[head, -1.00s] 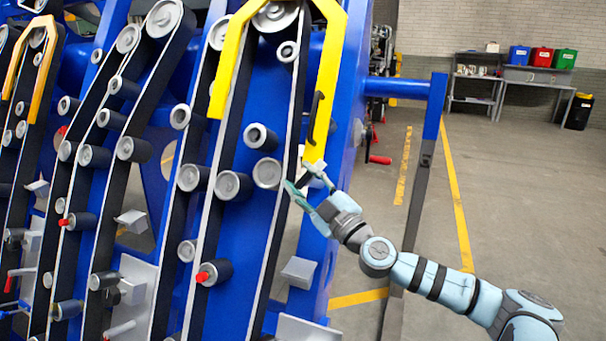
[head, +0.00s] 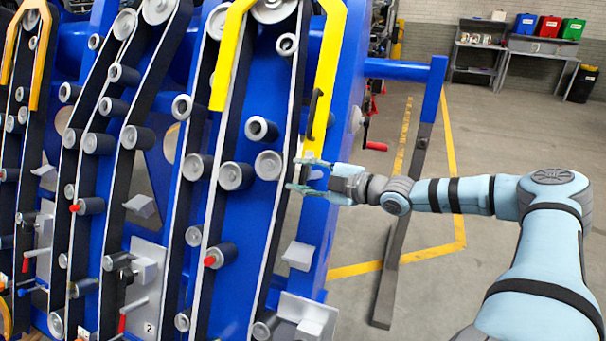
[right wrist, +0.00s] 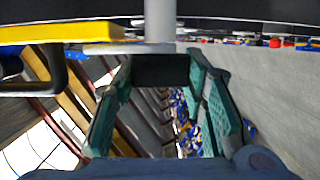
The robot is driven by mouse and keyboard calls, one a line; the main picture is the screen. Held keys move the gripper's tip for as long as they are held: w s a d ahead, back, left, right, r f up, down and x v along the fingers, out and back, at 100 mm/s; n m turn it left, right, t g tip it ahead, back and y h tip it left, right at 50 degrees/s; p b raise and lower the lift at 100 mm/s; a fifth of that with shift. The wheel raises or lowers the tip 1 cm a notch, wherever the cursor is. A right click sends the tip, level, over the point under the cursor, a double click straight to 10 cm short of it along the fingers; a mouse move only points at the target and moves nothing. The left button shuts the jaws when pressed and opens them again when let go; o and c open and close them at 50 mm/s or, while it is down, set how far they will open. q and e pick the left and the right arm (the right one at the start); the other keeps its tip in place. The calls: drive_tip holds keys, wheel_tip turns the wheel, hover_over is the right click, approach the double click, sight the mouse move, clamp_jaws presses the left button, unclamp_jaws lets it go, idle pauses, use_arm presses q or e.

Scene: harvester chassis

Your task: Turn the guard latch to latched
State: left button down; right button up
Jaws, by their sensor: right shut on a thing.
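The yellow guard (head: 326,80) arches over the blue chassis side, with a black handle (head: 315,110) on its right leg. The guard latch is at the lower end of that leg, mostly hidden by my right gripper (head: 303,175) in the head view. In the right wrist view, a dark block (right wrist: 160,70), which appears to be the latch's grip, sits between my right fingers below a grey post (right wrist: 160,25). A thin grey bar (right wrist: 100,48) reaches left toward the yellow guard edge (right wrist: 60,32). My right gripper is shut on the latch. My left gripper is out of view.
Belts and rollers (head: 235,176) cover the chassis left of my right gripper. A blue beam (head: 400,68) and a dark post (head: 405,220) stand to its right. Open floor (head: 500,140) lies beyond, with a bench (head: 540,45) at the back.

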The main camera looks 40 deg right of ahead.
idle(0.3)
drive_tip(key=o, duration=1.2)
